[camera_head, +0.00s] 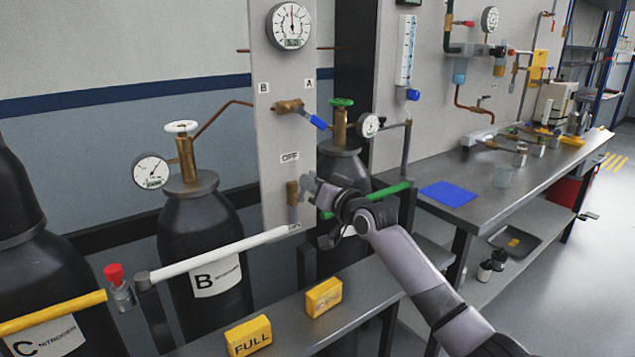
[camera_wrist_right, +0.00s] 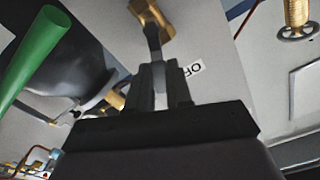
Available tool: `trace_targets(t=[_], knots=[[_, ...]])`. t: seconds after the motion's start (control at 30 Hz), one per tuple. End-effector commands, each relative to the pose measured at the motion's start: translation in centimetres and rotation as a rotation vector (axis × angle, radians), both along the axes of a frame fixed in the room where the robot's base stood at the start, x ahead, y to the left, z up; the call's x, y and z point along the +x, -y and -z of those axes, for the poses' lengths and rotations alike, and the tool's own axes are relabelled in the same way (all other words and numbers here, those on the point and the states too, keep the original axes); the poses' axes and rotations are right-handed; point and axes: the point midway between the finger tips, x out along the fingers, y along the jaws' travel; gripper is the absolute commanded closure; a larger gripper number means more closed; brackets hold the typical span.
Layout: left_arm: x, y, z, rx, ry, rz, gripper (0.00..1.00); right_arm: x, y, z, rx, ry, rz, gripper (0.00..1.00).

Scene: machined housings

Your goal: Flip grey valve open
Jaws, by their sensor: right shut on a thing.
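The grey valve is on the upright panel (camera_head: 275,130). My right gripper (camera_head: 309,189) is at the panel, just right of the valve. In the right wrist view, my right gripper (camera_wrist_right: 168,85) is shut on the grey lever (camera_wrist_right: 154,42), below the brass body (camera_wrist_right: 151,14). A small letter label (camera_wrist_right: 193,69) is beside the fingers, partly covered. My left gripper is not in view.
A blue-handled valve (camera_head: 317,122) and a round gauge (camera_head: 291,25) are higher on the panel. A green bar (camera_head: 387,194) runs close behind my right wrist. A white bar (camera_head: 225,247) is left of the panel. Yellow blocks (camera_head: 324,296) (camera_head: 249,336) sit on the front ledge.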

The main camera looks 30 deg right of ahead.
Motion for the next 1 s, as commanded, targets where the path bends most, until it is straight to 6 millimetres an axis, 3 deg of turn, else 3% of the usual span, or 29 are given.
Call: trace_targets(t=[0.5,1.0], knots=[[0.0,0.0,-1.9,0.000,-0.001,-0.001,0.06,-0.1,-1.0,-0.4,-0.366,0.026,0.000,1.00],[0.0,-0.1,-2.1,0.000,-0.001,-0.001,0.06,-0.1,-1.2,-0.3,-0.449,0.033,-0.001,1.00]])
